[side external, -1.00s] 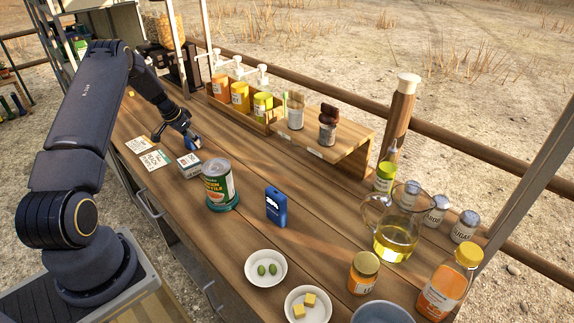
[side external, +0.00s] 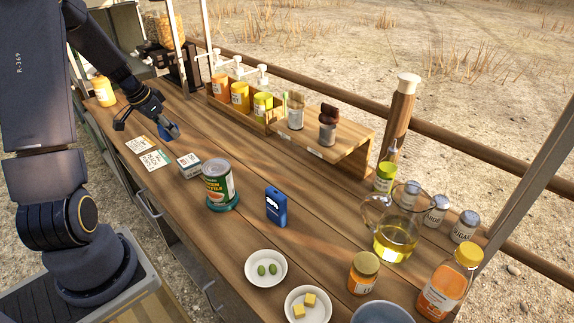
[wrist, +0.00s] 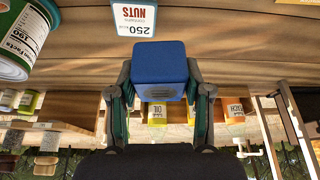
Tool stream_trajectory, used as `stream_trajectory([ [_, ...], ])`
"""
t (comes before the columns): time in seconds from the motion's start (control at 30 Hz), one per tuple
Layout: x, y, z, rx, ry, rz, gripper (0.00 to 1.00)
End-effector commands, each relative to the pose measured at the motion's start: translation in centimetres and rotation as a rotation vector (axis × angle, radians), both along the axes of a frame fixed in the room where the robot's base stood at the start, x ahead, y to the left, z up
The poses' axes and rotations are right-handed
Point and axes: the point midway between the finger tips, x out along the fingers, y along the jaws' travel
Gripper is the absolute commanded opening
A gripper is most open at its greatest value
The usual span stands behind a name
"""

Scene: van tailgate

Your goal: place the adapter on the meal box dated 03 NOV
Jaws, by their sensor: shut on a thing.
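My gripper (side external: 160,128) is shut on a blue block-shaped thing, which I take for the adapter (side external: 168,134). It is held above the back left of the wooden counter. In the wrist view the adapter (wrist: 160,70) sits between the two fingers (wrist: 160,100). Two flat printed cards, one orange-edged (side external: 140,144) and one white (side external: 154,160), lie below and in front of the gripper. A small white box (side external: 189,160) stands right of them. A label reading "250 contains NUTS" (wrist: 134,18) shows in the wrist view. No date is legible, so I cannot tell which meal box is dated 03 NOV.
A green can (side external: 220,185) and a blue pack (side external: 276,207) stand right of the white box. A rack of sauce bottles (side external: 240,98) and a wooden riser (side external: 333,145) line the back. Bowls, a glass oil jug (side external: 396,232) and jars fill the right end.

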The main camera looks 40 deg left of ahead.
Motion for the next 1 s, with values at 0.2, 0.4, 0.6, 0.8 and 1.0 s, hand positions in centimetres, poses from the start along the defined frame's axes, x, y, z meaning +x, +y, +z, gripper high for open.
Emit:
stream_trajectory([
  [0.2, -4.7, -4.6, 0.4, 0.002, -0.001, -0.043, 0.13],
  [0.4, -8.4, -9.7, 3.1, 0.004, -0.005, -0.072, 0.13],
  [0.6, -9.1, -11.3, 4.9, 0.003, -0.003, -0.07, 0.13],
  [0.8, -5.8, -9.2, 3.4, -0.005, 0.004, -0.079, 0.13],
  [1.0, -1.3, -6.0, 0.8, -0.005, 0.004, -0.079, 0.13],
])
